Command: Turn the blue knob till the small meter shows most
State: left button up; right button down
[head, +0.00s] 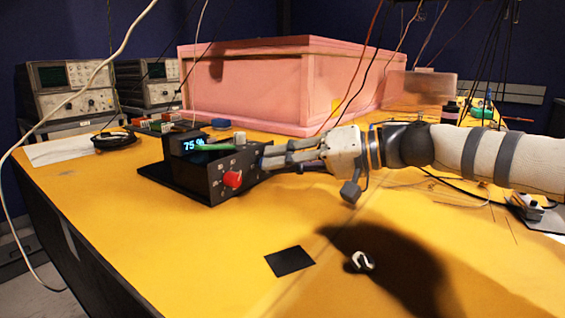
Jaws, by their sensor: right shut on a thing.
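A black box (212,177) stands on the yellow table. Its small meter (194,144) glows and reads about 75 %. A red knob (232,179) sticks out of the box's front face. My right gripper (270,158) reaches in from the right, level, with its fingers at the right end of the box. It is shut there on what I take to be the blue knob, which the fingers hide. My left gripper is not in view.
A pink foam enclosure (245,85) stands behind the box. Grey instruments (70,88) stand at the back left. A coiled black cable (113,141) lies left of the box. A black square (290,261) and a small white-and-black piece (362,261) lie in front. Wires hang overhead.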

dwell(0.3)
jog(key=c, duration=1.4)
grip_release()
jog(key=shift+c, duration=0.2)
jog(key=v, duration=1.2)
jog(key=shift+s+f, duration=0.1)
